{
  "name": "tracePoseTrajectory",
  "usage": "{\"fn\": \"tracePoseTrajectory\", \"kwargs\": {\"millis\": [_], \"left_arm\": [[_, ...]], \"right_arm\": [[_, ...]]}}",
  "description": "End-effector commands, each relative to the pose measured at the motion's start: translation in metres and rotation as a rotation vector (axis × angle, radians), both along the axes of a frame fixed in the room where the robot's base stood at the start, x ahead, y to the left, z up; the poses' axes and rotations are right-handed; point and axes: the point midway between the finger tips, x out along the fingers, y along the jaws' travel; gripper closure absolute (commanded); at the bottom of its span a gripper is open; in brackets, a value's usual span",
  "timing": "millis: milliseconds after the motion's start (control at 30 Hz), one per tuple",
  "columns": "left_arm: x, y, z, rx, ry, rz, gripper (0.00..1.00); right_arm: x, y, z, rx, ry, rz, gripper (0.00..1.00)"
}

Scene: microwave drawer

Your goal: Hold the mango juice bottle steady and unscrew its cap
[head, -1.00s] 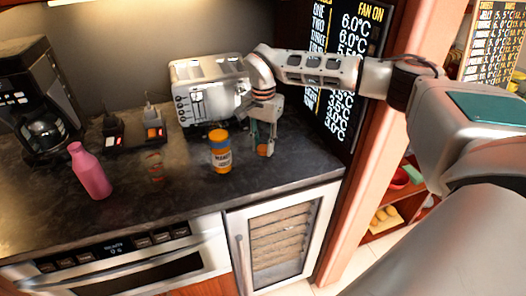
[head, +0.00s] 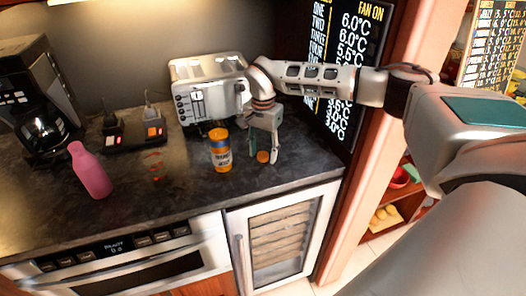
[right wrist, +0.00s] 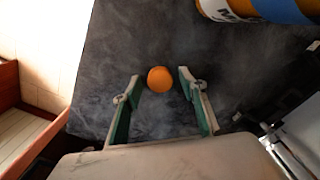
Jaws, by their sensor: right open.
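The mango juice bottle (head: 221,156) stands upright on the dark counter, with a yellow-orange body, white label and blue band. Its top looks orange; I cannot tell whether a cap is on it. Part of it shows at the top right of the right wrist view (right wrist: 240,9). A small round orange piece (head: 263,156), resembling a cap, lies on the counter right of the bottle. My right gripper (head: 263,158) points down there, open. In the wrist view the orange piece (right wrist: 160,79) sits between and just beyond the fingertips (right wrist: 159,77). My left gripper is out of view.
A toaster (head: 209,88) stands behind the bottle. A pink bottle (head: 89,171), a glass (head: 155,166) and a coffee maker (head: 35,100) are to the left.

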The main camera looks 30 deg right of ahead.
Motion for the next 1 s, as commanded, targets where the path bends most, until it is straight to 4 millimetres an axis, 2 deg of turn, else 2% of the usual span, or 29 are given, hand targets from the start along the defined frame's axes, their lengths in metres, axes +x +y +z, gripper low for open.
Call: {"fn": "tracePoseTrajectory", "kwargs": {"millis": [167, 500, 700, 833, 1000], "left_arm": [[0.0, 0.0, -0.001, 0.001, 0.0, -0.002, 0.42], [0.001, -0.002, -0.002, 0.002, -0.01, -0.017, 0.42], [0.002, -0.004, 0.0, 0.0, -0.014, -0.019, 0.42], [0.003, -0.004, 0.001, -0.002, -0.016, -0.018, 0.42], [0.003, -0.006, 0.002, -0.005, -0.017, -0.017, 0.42]], "right_arm": [[0.001, 0.0, 0.013, 0.0, -0.004, 0.001, 0.58], [0.001, 0.0, 0.08, 0.0, -0.004, -0.001, 0.58], [0.001, 0.0, 0.111, -0.001, -0.003, 0.0, 0.58], [0.0, 0.0, 0.12, 0.0, -0.001, 0.0, 0.58], [0.0, 0.0, 0.123, 0.0, 0.0, 0.0, 0.58]]}}
